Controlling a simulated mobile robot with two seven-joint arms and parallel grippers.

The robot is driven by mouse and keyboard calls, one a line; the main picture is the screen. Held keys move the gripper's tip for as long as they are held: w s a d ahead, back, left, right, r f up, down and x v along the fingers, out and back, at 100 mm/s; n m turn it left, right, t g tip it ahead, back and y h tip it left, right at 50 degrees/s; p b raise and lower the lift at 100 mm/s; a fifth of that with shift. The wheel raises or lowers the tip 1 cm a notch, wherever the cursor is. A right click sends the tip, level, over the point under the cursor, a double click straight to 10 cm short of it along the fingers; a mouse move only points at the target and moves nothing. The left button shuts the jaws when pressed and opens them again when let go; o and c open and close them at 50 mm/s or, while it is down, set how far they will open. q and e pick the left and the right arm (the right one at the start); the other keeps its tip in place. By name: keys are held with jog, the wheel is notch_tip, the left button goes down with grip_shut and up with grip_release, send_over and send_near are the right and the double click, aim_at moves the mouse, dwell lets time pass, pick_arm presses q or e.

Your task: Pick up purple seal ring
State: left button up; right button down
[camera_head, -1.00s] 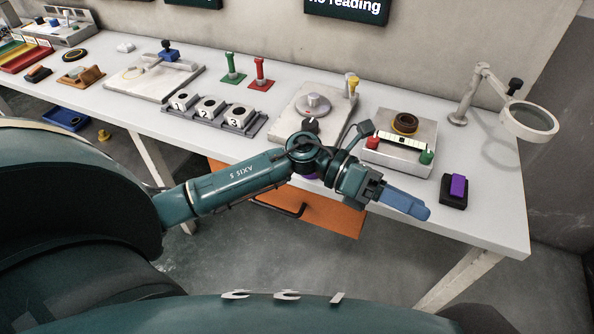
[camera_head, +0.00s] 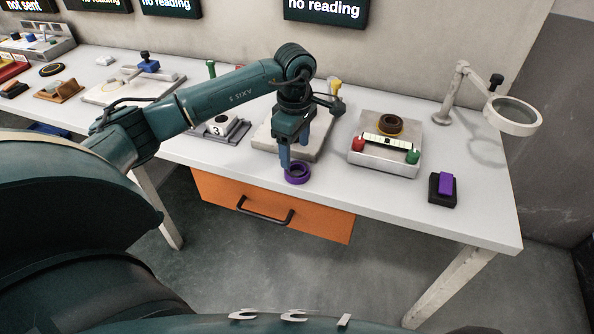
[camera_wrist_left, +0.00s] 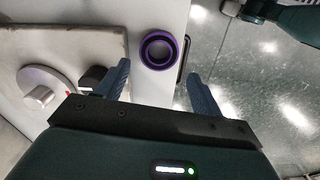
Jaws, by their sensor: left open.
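The purple seal ring (camera_head: 297,173) lies flat on the white table near its front edge, above the orange drawer. In the left wrist view the ring (camera_wrist_left: 159,49) shows whole, with a dark inner band, ahead of and between the lines of the two fingers. My left gripper (camera_head: 291,160) points down beside the ring in the head view, its fingers overlapping the ring's far side in the picture. In the left wrist view the left gripper (camera_wrist_left: 157,80) is open, with nothing between its blue fingers. I cannot tell whether a finger touches the ring. My right gripper is not in view.
A grey plate (camera_head: 318,150) lies behind the ring, partly hidden by my arm. To the right are a gauge block (camera_head: 378,168) with a brown ring on it, a purple block on a black base (camera_head: 443,189) and a magnifier lamp (camera_head: 513,115). The orange drawer (camera_head: 330,222) is below.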

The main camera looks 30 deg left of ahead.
aim_at(296, 165)
pick_arm(q)
jog(key=shift+w+f+p, duration=0.1)
jog(key=shift+f+p, duration=0.25)
jog(key=shift+f, duration=2.75)
jog(key=shift+c, duration=0.5)
jog(key=c, duration=0.7)
